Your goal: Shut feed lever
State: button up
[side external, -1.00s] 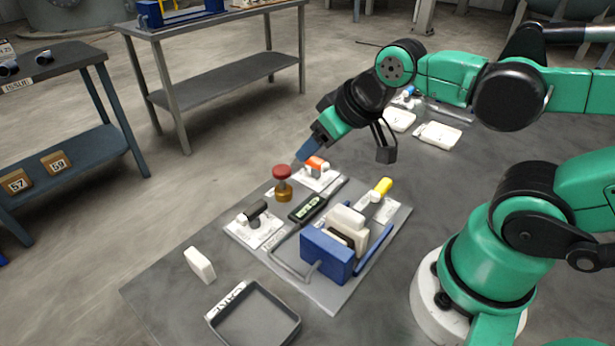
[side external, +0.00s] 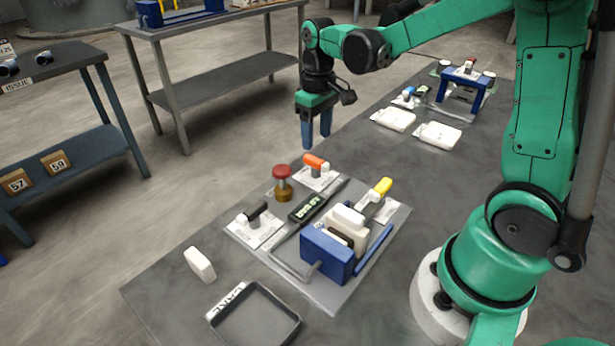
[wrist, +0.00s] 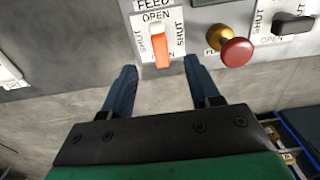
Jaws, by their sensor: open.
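The feed lever has an orange handle (side external: 316,162) on a white plate at the far corner of the grey panel. In the wrist view the orange handle (wrist: 162,52) lies along the line of the OPEN marks, with SHUT printed on both sides, under a FEED label. My gripper (side external: 317,142) points down above and just behind the lever in the side view, apart from it. It is open and empty. In the wrist view its two blue fingers (wrist: 160,72) are spread, with the handle's end showing between their lines.
A red-knobbed brass valve (side external: 283,178) stands close beside the lever. A black-handled lever (side external: 257,212), a yellow-handled lever (side external: 382,187) and a blue-and-white press (side external: 328,254) share the panel. An empty tray (side external: 254,318) and a white block (side external: 200,264) sit at the front.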

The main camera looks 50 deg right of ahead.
aim_at(316, 159)
jog(key=shift+f, duration=2.7)
grip_shut()
